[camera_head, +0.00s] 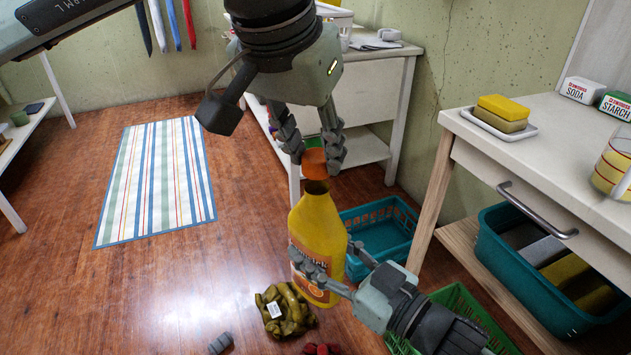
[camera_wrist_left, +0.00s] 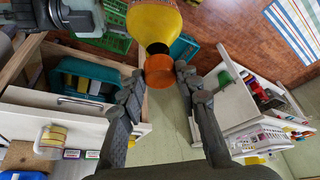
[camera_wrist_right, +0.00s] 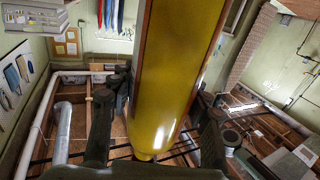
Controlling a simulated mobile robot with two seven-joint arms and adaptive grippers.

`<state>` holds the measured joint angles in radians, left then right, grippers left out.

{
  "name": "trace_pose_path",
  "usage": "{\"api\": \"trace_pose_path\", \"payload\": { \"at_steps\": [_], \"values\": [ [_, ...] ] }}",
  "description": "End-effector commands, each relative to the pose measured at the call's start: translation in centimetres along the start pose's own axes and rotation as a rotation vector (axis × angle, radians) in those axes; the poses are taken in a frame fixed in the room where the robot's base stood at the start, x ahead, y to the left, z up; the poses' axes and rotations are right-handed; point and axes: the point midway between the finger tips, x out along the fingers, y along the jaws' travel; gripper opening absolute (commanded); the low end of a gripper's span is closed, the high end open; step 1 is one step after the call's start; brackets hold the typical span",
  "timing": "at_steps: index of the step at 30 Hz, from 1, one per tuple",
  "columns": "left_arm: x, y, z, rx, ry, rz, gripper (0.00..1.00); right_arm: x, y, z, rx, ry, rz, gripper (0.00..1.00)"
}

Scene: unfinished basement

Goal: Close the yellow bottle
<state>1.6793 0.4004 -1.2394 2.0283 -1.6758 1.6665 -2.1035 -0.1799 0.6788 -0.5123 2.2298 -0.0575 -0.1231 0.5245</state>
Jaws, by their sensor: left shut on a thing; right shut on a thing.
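The yellow bottle (camera_head: 318,240) is held upright in the middle of the head view, with its dark neck opening showing. My right gripper (camera_head: 325,275) is shut on the lower part of the bottle; its fingers also flank the yellow body in the right wrist view (camera_wrist_right: 160,105). My left gripper (camera_head: 312,155) points down from above and is shut on the orange cap (camera_head: 315,164). The cap is just above the bottle's neck, and in the left wrist view the cap (camera_wrist_left: 160,72) is close to the neck. I cannot tell whether they touch.
A white table (camera_head: 560,150) with a sponge dish (camera_head: 498,122) stands at the right. A teal basket (camera_head: 384,228) and a green basket (camera_head: 460,310) are on the floor behind and beside the bottle. Olive cloth (camera_head: 284,308) lies below. The floor at left, with a striped rug (camera_head: 157,180), is open.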

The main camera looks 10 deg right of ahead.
Motion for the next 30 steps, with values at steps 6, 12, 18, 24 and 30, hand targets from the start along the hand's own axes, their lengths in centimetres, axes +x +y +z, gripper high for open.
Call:
{"api": "trace_pose_path", "payload": {
  "at_steps": [6, 12, 18, 24, 30],
  "values": [
    [0.0, 0.0, 0.0, 0.000, 0.000, 0.000, 0.24, 0.0, 0.0, -0.2, -0.001, 0.004, -0.001, 0.00],
    [0.7, 0.0, 0.3, 0.000, -0.001, 0.000, 0.24, 0.0, 0.0, -0.2, -0.001, 0.004, -0.001, 0.00],
    [1.7, 0.0, 0.7, -0.001, -0.001, 0.000, 0.24, 0.0, 0.0, -0.2, -0.001, 0.004, -0.001, 0.00],
    [1.7, 0.0, 0.7, -0.001, 0.000, 0.000, 0.24, 0.0, 0.0, -0.2, -0.001, 0.004, -0.001, 0.00],
    [1.7, 0.0, 0.7, 0.000, 0.000, 0.000, 0.24, 0.0, 0.0, -0.2, -0.001, 0.004, -0.001, 0.00]
  ]
}}
